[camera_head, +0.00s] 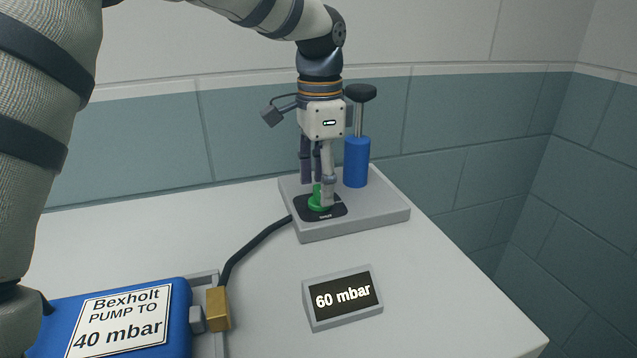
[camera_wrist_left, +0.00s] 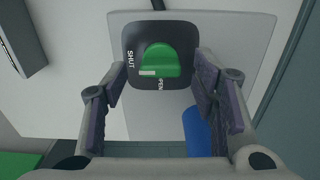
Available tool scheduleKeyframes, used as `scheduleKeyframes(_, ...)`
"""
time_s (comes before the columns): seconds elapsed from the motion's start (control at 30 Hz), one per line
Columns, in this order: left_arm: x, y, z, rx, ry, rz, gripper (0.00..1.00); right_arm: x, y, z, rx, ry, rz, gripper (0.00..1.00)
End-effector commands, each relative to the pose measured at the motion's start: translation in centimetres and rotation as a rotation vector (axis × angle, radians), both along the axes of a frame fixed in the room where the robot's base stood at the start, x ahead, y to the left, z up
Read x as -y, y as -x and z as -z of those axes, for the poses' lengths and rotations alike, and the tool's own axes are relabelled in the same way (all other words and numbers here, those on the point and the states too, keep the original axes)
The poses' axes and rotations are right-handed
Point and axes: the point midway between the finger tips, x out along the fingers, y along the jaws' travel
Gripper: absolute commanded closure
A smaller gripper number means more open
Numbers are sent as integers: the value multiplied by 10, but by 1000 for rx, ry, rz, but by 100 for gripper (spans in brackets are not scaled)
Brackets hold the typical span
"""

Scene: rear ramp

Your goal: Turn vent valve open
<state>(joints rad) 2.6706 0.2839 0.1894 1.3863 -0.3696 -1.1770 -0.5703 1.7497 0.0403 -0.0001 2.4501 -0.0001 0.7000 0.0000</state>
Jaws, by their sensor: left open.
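The vent valve is a green knob (camera_head: 317,204) on a black plate on the grey pump base (camera_head: 375,217). In the left wrist view the knob (camera_wrist_left: 158,58) sits between the fingers, with SHUT printed on its left and OPEN below it, partly covered. A white mark (camera_wrist_left: 148,73) on the knob's grip lies toward the SHUT side. My left gripper (camera_head: 318,186) points down over the knob, open, one finger on each side; in the wrist view its fingertips (camera_wrist_left: 162,72) stand apart from the knob. My right gripper is not in view.
A blue pump cylinder (camera_head: 356,161) with a black handle (camera_head: 360,93) stands close beside my gripper. A display (camera_head: 343,297) reads 60 mbar. A blue case (camera_head: 120,322) labelled "Bexholt pump to 40 mbar" joins the base by a black hose (camera_head: 252,250). The bench's right side is clear.

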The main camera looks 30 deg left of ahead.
Motion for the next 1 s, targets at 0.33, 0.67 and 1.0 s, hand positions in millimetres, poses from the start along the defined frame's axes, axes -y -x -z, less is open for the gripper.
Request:
scheduleKeyframes(0.33, 0, 0, 11, 0, 0, -1, 47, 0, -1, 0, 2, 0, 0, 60)
scheduleKeyframes(0.67, 0, 0, 11, 0, 0, -1, 95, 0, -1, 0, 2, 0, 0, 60)
scheduleKeyframes(1.0, 0, 0, 9, 1, -2, -81, 95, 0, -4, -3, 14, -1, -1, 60)
